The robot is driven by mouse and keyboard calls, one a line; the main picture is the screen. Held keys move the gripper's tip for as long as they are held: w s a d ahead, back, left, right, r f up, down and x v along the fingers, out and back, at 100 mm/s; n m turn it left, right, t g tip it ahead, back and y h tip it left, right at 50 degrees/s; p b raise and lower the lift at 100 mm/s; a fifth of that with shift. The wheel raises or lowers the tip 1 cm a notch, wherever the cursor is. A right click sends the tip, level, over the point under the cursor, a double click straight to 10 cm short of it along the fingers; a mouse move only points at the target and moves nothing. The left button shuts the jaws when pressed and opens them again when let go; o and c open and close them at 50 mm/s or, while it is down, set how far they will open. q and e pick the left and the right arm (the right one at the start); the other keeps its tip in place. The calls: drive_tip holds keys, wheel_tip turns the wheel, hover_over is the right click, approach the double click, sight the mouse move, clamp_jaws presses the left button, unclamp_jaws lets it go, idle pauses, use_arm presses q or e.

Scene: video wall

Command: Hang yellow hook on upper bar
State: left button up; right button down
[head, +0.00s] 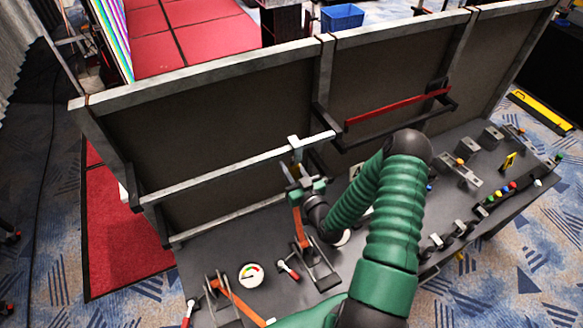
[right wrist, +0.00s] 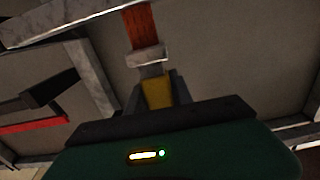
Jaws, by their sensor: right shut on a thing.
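The upper bar (head: 235,170) is a grey metal rail along the front of the dark panel, with its right end by my right gripper. My right gripper (head: 299,171) is near that end, shut on the yellow hook (right wrist: 156,91). In the right wrist view the yellow part sits between the fingers, below a pale metal piece (right wrist: 148,57) and a red-brown strip (right wrist: 140,25). In the head view the hook is small and mostly hidden by the gripper. I cannot tell whether it touches the bar. My left gripper is not in view.
A lower rail (head: 225,220) runs along the panel's foot. A red bar (head: 395,105) on dark brackets is to the right. The grey console holds a round gauge (head: 250,274), orange levers (head: 238,303) and several switches. Metal posts frame the panel.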

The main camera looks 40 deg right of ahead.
drive_tip(key=shift+f, duration=0.25)
drive_tip(key=c, duration=1.1)
unclamp_jaws()
drive_tip(key=shift+o, duration=0.2)
